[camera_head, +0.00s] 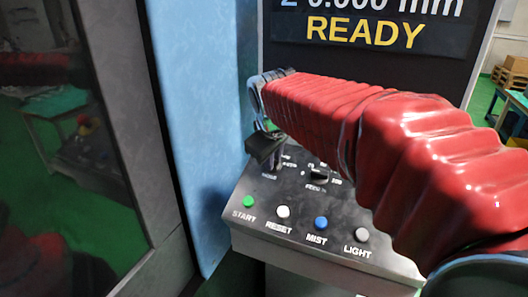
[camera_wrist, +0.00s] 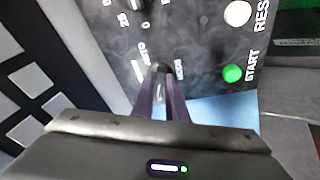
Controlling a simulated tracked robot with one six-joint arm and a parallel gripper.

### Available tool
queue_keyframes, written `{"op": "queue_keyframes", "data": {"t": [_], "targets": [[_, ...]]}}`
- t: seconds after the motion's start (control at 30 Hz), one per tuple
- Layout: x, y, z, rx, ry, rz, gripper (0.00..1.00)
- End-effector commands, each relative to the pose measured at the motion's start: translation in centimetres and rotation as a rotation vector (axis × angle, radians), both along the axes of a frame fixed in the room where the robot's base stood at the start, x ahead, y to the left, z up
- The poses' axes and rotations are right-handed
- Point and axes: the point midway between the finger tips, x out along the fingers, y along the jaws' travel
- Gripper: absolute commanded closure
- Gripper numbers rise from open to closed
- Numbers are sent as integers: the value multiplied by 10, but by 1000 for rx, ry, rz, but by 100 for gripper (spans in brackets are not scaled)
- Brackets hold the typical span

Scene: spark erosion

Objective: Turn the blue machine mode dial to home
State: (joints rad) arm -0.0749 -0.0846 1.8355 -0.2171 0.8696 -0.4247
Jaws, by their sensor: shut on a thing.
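The mode dial (camera_wrist: 161,69) is a small dark knob on the dark control panel of the blue machine. In the wrist view it shows between the tips of my gripper (camera_wrist: 162,82), which is shut on it. A label reading AUTO is left of the dial, and another label, too blurred to read, is right of it. I cannot tell the dial's exact pointing. In the head view my gripper (camera_head: 272,160) reaches down to the upper left of the panel and mostly hides the dial.
A second black dial (camera_head: 319,176) sits right of my gripper on the panel. Green START (camera_head: 249,201), white RESET (camera_head: 283,211), blue MIST (camera_head: 321,223) and grey LIGHT (camera_head: 362,235) buttons line the front. A screen (camera_head: 365,33) reading READY stands behind; a blue machine wall (camera_head: 199,110) is at left.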

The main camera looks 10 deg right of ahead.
Motion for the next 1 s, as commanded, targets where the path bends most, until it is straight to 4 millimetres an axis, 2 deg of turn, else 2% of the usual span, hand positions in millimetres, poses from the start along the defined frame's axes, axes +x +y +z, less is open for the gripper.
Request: {"op": "queue_keyframes", "data": {"t": [0.07, 0.1, 0.2, 0.57, 1.0], "targets": [[0, 1, 0, 1, 1, 1, 100], [-1, -8, -1, 3, 1, -6, 100], [-1, -2, -1, 1, 2, -3, 100], [-1, 1, -1, 26, -15, -66, 100], [-1, 3, -2, 122, -85, -318, 100]]}}
